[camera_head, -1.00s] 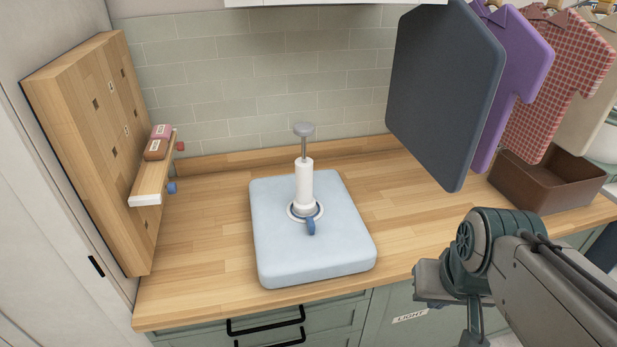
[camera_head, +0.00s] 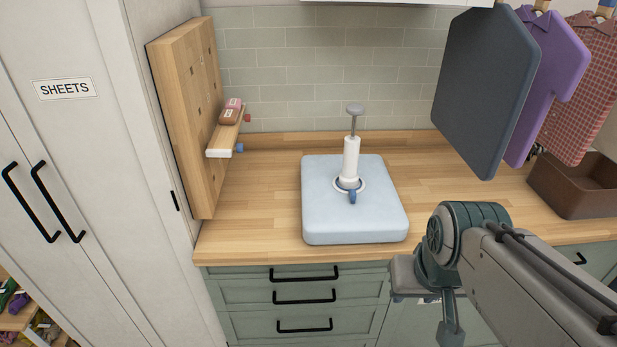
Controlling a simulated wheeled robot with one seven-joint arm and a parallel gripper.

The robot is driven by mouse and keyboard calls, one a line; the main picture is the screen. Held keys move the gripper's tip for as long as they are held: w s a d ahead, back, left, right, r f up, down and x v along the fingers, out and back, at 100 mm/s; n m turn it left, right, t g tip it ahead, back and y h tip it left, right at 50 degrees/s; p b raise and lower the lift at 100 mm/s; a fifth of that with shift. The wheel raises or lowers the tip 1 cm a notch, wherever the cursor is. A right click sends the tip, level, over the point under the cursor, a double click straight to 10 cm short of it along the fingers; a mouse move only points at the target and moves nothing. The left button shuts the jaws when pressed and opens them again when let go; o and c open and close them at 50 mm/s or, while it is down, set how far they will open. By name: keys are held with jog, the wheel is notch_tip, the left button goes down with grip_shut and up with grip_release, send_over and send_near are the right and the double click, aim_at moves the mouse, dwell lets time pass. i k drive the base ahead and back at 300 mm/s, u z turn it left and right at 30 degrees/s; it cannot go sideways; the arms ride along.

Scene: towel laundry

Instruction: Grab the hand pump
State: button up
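The hand pump (camera_head: 351,160) stands upright on a light blue padded block (camera_head: 355,222) on the wooden counter. It has a white cylinder, a grey rod with a round grey knob on top, and a blue part at its base. My gripper (camera_head: 450,330) is low at the right, in front of the counter and below its top, clear of the pump. Its finger part points down and the fingertips cannot be made out clearly, so its opening cannot be told.
A wooden pegboard (camera_head: 185,120) with a small shelf (camera_head: 222,140) stands at the left, beside a white cabinet marked SHEETS (camera_head: 90,140). A dark hanging panel (camera_head: 485,90) and garments hang at the right above a brown bin (camera_head: 575,188). Bare counter (camera_head: 262,200) lies around the block.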

aim_at(348, 179)
jog(key=z, duration=0.8)
jog(key=k, duration=0.1)
jog(key=u, duration=1.75)
jog(key=i, duration=0.6)
jog(key=z, duration=0.25)
